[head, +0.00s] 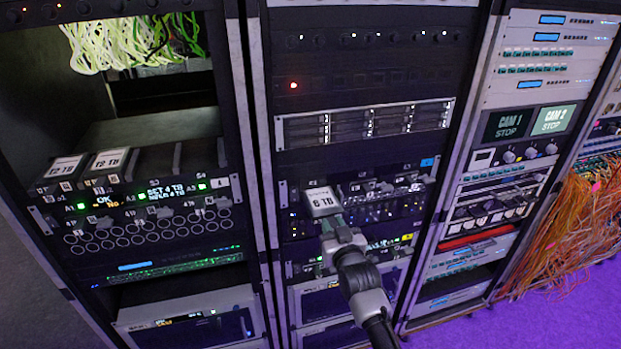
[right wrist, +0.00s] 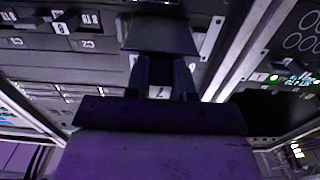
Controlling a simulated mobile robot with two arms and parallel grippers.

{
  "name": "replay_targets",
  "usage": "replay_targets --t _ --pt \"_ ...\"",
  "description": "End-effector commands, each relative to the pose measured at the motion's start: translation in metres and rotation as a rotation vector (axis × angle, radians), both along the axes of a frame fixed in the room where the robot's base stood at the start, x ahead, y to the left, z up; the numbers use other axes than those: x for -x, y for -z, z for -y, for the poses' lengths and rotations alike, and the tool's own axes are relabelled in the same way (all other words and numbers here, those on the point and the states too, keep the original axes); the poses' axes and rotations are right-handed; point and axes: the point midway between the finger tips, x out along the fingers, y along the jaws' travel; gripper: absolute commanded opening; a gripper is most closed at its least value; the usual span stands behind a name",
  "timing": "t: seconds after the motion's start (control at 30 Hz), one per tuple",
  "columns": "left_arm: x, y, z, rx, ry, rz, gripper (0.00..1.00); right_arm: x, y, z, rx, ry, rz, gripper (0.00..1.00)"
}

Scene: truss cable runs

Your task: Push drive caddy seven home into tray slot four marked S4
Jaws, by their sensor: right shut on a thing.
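My right gripper (head: 335,226) is shut on a drive caddy (head: 322,203) with a pale label reading 6 TB. It holds the caddy at the left part of a drive tray (head: 372,216) in the middle rack. I cannot tell how deep the caddy sits or whether its number is seven. In the right wrist view the gripper fingers (right wrist: 165,78) close on the dark caddy (right wrist: 160,35). Another tray (head: 150,215) in the left rack has small slot marks along its top; S4 seems to stand near its right end, but the print is tiny. My left gripper is out of view.
Two caddies labelled 12 TB (head: 108,160) stand at the left of the left rack's tray. Green lights and a small text display (head: 165,190) show on its front. Orange cables (head: 565,230) hang at the right. Purple floor (head: 470,325) is open in front.

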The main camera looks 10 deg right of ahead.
Motion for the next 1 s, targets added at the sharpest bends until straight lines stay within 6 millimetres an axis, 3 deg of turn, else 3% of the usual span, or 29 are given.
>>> replay_targets --t 0.2,0.63,1.0 --pt "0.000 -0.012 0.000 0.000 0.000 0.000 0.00 0.016 -0.003 0.001 0.000 0.000 0.003 0.00" --pt "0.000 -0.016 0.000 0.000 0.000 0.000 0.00 0.021 -0.003 0.001 0.000 0.000 0.004 0.00" --pt "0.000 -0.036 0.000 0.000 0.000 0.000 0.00 0.052 -0.004 0.002 0.000 0.000 0.003 0.00"
